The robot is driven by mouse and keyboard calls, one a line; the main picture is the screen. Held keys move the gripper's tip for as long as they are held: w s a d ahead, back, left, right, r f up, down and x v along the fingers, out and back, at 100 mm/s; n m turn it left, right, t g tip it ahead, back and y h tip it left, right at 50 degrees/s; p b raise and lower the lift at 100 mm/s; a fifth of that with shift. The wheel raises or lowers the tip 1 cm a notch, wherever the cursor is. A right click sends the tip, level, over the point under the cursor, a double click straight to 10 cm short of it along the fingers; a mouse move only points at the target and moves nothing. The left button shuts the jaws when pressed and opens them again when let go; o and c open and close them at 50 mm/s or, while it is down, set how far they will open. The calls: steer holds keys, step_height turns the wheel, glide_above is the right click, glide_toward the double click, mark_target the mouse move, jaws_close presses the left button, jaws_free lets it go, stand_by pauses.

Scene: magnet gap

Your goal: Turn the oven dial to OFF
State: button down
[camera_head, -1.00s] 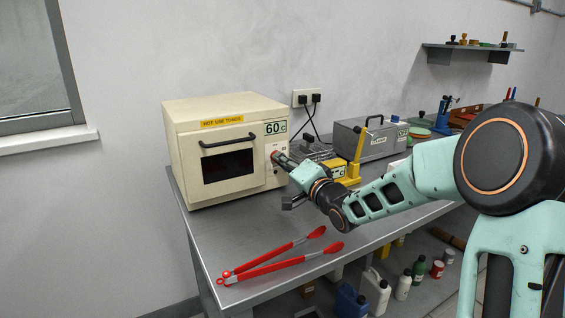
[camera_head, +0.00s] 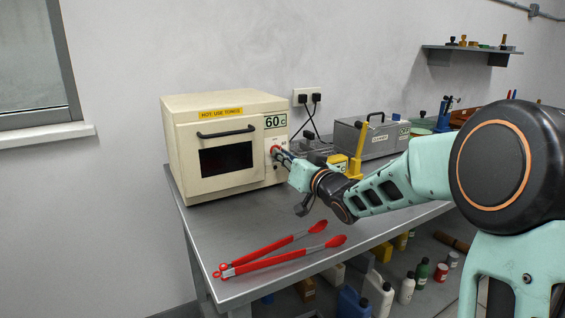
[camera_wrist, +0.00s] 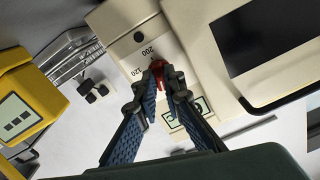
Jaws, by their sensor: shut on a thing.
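The cream oven (camera_head: 187,150) stands on the left of the bench, its door shut. Its red dial (camera_head: 275,151) is on the narrow panel right of the door, under a green "60 C" label (camera_head: 275,121). In the wrist view the dial (camera_wrist: 158,68) sits between my fingertips, with "200" and "120" printed beside it. My gripper (camera_head: 282,154) reaches in from the right and is shut on the dial. It also shows in the wrist view (camera_wrist: 160,78). The dial's pointer and any OFF mark are hidden or too small to make out.
Red tongs (camera_head: 285,254) lie on the bench front. A yellow device (camera_head: 356,150) and a grey metal box (camera_head: 378,136) stand right of the oven. A wall socket (camera_head: 305,97) with cables is behind. The bench left of the tongs is clear.

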steer(key=shift+f+n+b, duration=0.1)
steer(key=shift+n+b, duration=0.6)
steer(key=shift+n, duration=0.9)
steer(key=c, duration=2)
jaws_free()
steer(key=shift+c, duration=0.2)
steer(key=shift+r, duration=0.2)
step_height(320, 180, up, 10)
steer(key=shift+f, duration=0.1)
